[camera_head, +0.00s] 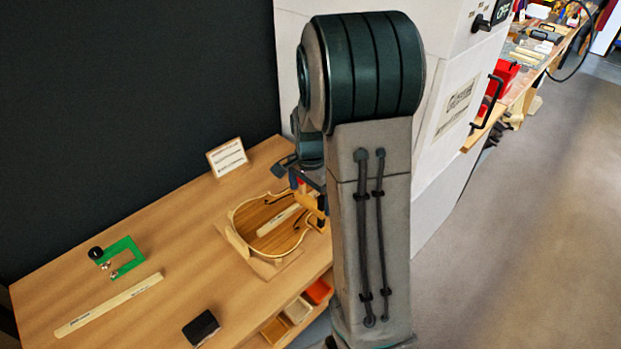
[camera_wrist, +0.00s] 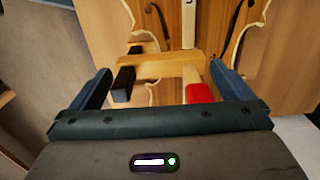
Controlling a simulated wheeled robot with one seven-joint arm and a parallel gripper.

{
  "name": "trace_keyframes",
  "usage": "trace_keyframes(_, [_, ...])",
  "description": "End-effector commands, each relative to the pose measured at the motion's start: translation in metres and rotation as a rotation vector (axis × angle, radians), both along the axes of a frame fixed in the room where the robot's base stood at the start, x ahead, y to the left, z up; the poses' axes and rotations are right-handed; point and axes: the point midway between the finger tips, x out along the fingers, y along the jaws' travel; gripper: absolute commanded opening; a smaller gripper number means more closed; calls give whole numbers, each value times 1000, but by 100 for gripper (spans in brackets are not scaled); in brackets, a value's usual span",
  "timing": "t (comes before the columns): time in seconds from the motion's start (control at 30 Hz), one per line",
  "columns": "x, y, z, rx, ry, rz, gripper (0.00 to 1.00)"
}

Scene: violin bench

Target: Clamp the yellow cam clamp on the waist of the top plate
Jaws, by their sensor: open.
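The top plate (camera_head: 250,216) lies on the bench in the head view, with dark f-holes and a light strip along it. It also fills the upper part of the wrist view (camera_wrist: 212,35). The yellow cam clamp (camera_wrist: 160,66) shows in the wrist view as a wooden bar with arms, one black-ended and one red-ended. It is at the plate's waist; whether it grips the plate cannot be told. My gripper (camera_wrist: 160,75) is open, its fingers on either side of the clamp, with visible gaps. In the head view the clamp (camera_head: 312,207) is partly hidden by my arm.
A green clamp (camera_head: 123,250), a long ruler (camera_head: 108,305) and a black box (camera_head: 201,327) lie on the bench (camera_head: 180,220). A small card (camera_head: 227,157) stands at the back. Bins (camera_head: 298,310) sit under the front edge. The bench between clamp and plate is clear.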

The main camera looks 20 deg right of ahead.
Motion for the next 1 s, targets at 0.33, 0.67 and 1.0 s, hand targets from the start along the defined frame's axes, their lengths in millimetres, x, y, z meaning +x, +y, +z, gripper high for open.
trace_keyframes(0.33, [1,0,73,-2,-8,0,100])
trace_keyframes(0.67, [1,0,126,-1,-4,1,100])
trace_keyframes(1.0, [0,0,133,-1,-1,0,100])
